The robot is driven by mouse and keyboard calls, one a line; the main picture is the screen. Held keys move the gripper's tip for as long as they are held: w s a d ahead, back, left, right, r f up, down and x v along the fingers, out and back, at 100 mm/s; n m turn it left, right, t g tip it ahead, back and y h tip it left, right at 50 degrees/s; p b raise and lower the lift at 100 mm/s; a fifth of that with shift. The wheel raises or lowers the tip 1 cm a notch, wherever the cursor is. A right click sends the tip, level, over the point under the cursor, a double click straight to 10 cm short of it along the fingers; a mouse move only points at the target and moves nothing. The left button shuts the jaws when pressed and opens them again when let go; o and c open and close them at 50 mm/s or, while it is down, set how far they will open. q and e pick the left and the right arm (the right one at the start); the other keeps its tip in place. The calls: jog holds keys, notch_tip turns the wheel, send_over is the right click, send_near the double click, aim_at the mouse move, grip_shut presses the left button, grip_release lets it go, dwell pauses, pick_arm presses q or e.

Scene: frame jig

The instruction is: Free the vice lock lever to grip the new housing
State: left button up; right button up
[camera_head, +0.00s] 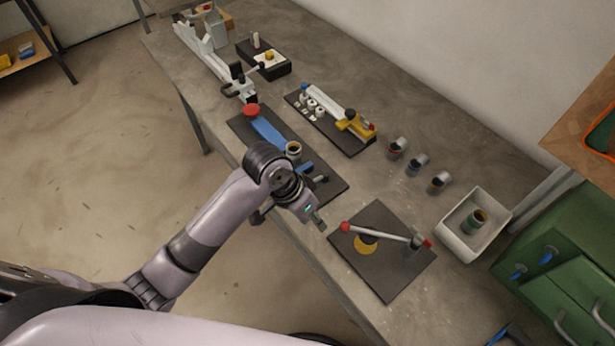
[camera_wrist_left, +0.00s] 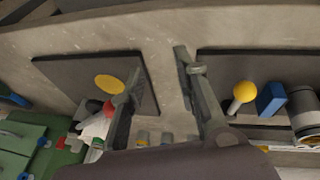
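A white lever with red ends (camera_head: 385,234) lies across a dark plate (camera_head: 395,282) beside a yellow disc (camera_head: 365,246). I cannot tell whether it is the vice lock lever. A blue fixture (camera_head: 268,132) with a red knob stands on another dark plate, with a ringed cylinder (camera_head: 293,149) beside my arm. In the left wrist view, a yellow ball (camera_wrist_left: 243,90) and a blue block (camera_wrist_left: 270,98) are on the right plate. My left gripper (camera_wrist_left: 158,72) is open and empty between the two plates, near the lever's red ball. My right gripper is out of view.
A white tray (camera_head: 450,238) holds a cylinder (camera_head: 475,220). Several small cylinders stand near the wall side. A yellow-clamped fixture (camera_head: 350,124) and a white rail (camera_head: 205,48) occupy the back of the table. A green cabinet (camera_head: 560,245) stands at right.

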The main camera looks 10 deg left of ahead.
pick_arm(q)
jog(key=w+a+r+g+y, duration=0.1)
jog(key=w+a+r, duration=0.2)
jog(key=w+r, duration=0.4)
jog(key=w+a+r+g+y, duration=0.15)
jog(key=w+a+r, duration=0.3)
jog(key=r, duration=0.45)
jog(key=shift+m, duration=0.5)
jog(key=d+f+p, duration=0.1)
jog(key=f, duration=0.4)
jog(key=d+f+p, duration=0.1)
jog(key=f, duration=0.5)
jog(key=s+d+f+p, duration=0.1)
jog(key=f, duration=0.4)
jog(key=shift+s+d+f, duration=0.1)
jog(key=shift+d+f, duration=0.2)
jog(key=shift+d, duration=0.1)
jog(key=shift+c, duration=0.4)
grip_shut()
jog(key=shift+r, duration=0.1)
